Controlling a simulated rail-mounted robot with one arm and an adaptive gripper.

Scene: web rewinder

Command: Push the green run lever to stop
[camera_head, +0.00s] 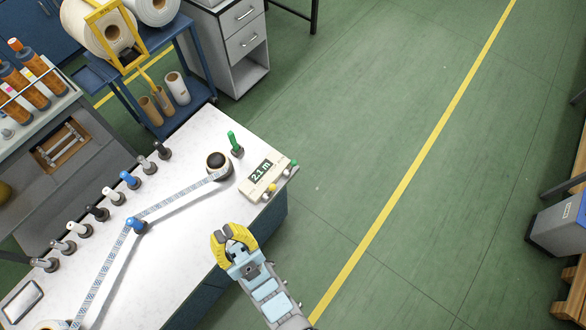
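The green run lever (233,139) stands on a dark round base at the far right part of the white bench top (185,262), leaning slightly left in the picture. My gripper (224,232) has yellow fingers, and its grey fingertips look pressed together with nothing between them. It is over the bench's right edge, well below the lever in the picture and apart from it. The lever is in full view.
A counter box (262,176) reading 2.1 m, with small knobs, sits between my gripper and the lever. A dark-cored roll (219,165) is left of the lever. A printed web (158,211) runs past blue-topped posts. Open floor lies to the right.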

